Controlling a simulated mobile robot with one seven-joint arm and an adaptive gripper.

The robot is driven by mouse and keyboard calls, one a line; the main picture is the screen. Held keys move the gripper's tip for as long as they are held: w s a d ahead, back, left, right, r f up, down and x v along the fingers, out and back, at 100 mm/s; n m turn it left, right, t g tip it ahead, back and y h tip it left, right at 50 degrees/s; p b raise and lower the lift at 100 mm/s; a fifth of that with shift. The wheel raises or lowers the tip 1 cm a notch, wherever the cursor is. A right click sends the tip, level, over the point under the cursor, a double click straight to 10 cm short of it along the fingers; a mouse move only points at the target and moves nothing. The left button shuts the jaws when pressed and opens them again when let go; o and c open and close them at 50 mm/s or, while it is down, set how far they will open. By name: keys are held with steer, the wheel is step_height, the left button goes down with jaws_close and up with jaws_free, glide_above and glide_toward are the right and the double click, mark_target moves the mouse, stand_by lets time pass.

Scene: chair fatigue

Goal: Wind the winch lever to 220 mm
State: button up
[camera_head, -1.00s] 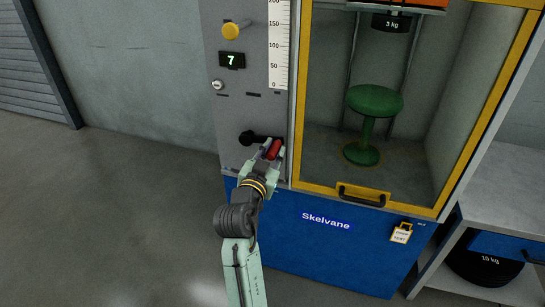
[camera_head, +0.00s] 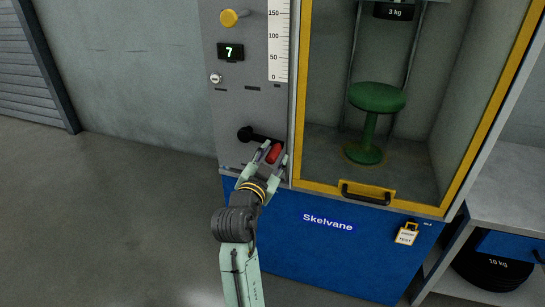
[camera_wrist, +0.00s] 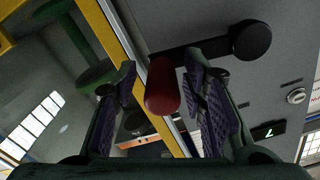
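The winch lever has a black hub (camera_head: 245,134), a dark crank arm and a red handle (camera_head: 274,153), low on the machine's grey front panel. The handle is right of and a little below the hub. My gripper (camera_head: 269,157) is at the handle with its fingers apart. In the wrist view the red handle (camera_wrist: 162,88) lies between the two fingers (camera_wrist: 160,105), with a visible gap on each side. The black hub (camera_wrist: 250,40) is at the upper right there. A vertical millimetre scale (camera_head: 278,40) shows marks from 0 to 150; its upper part is cut off.
A display (camera_head: 230,52) reads 7. A yellow knob (camera_head: 229,18) sits above it. A green stool (camera_head: 377,98) stands in the yellow-framed chamber, below a 3 kg weight (camera_head: 393,11). The yellow frame edge (camera_head: 296,120) is close right of the handle. Open floor lies left.

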steer(key=shift+r, duration=0.1)
step_height(320, 180, up, 10)
stand_by(0.6)
